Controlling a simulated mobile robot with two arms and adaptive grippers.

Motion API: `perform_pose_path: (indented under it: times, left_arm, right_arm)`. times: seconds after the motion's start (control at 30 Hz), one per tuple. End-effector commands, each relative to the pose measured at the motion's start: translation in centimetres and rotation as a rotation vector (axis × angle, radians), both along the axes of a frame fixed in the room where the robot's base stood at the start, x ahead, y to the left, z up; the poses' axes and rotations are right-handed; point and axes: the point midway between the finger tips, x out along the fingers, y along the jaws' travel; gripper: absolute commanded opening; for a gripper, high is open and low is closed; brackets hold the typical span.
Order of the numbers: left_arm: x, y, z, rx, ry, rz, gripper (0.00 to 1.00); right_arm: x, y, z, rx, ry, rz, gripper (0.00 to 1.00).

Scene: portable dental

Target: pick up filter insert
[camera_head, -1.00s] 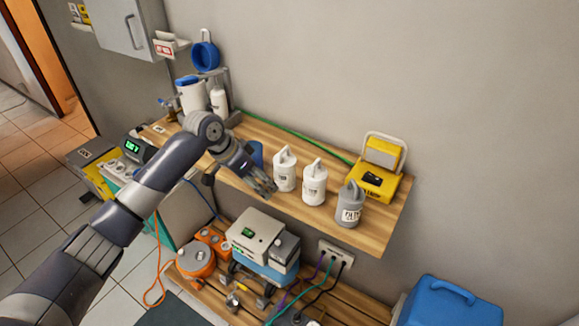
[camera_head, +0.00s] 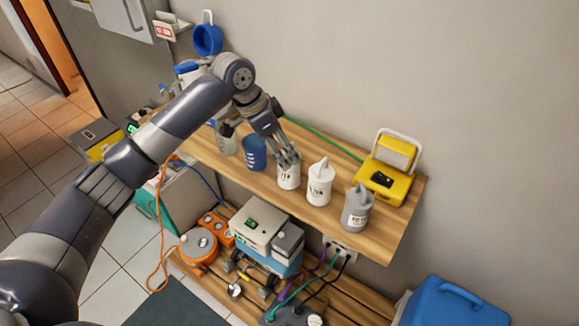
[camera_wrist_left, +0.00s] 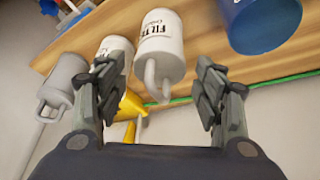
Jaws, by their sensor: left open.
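Three lidded canisters with loop handles stand in a row on the wooden shelf. They are a white one (camera_head: 289,180), a second white one (camera_head: 320,184) and a grey one (camera_head: 357,208). My left gripper (camera_head: 289,158) is open, pointing down at the top of the leftmost white canister and partly covering it. In the left wrist view, that canister (camera_wrist_left: 160,44), labelled "FILT...", has its handle between the spread fingers (camera_wrist_left: 158,62). Contact with it cannot be seen. The second white canister (camera_wrist_left: 116,46) and the grey one (camera_wrist_left: 65,76) are beside the left finger.
A blue cup (camera_head: 254,153) stands just left of the leftmost canister. A yellow device (camera_head: 386,178) sits at the shelf's right end. The wooden shelf (camera_head: 392,236) has bare room along its front. A green hose (camera_head: 322,138) runs along the wall.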

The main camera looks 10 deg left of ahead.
Motion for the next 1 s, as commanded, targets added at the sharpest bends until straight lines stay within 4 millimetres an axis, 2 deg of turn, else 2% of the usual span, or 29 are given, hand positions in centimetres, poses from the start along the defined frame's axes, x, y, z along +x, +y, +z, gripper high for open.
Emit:
perform_pose_path:
  times: [0.2,0.3,0.6,0.67,0.77,0.8,1.0]
  left_arm:
    - [0.5,-1.3,-2.6,0.001,0.005,0.001,0.63]
    - [0.8,-1.6,-3.9,0.001,0.004,0.000,0.63]
    - [1.0,-1.8,-4.6,0.001,0.001,0.000,0.63]
    - [1.0,-1.8,-4.6,0.001,0.001,0.000,0.51]
    - [1.0,-1.8,-4.6,0.001,0.001,0.000,0.29]
    - [1.0,-1.8,-4.6,0.001,0.001,0.000,0.24]
    - [1.0,-1.8,-4.5,0.000,0.000,0.000,0.24]
  right_arm:
    - [0.9,0.0,1.6,0.001,-0.012,0.000,0.31]
    - [1.7,0.1,1.8,0.002,-0.025,0.000,0.31]
    - [2.0,0.1,1.8,0.003,-0.030,0.000,0.31]
    - [1.9,0.1,1.8,0.003,-0.029,0.001,0.31]
    - [1.8,0.1,1.8,0.003,-0.027,0.001,0.31]
    - [1.8,0.1,1.8,0.003,-0.026,0.001,0.31]
    - [1.4,0.1,1.7,0.002,-0.021,0.001,0.31]
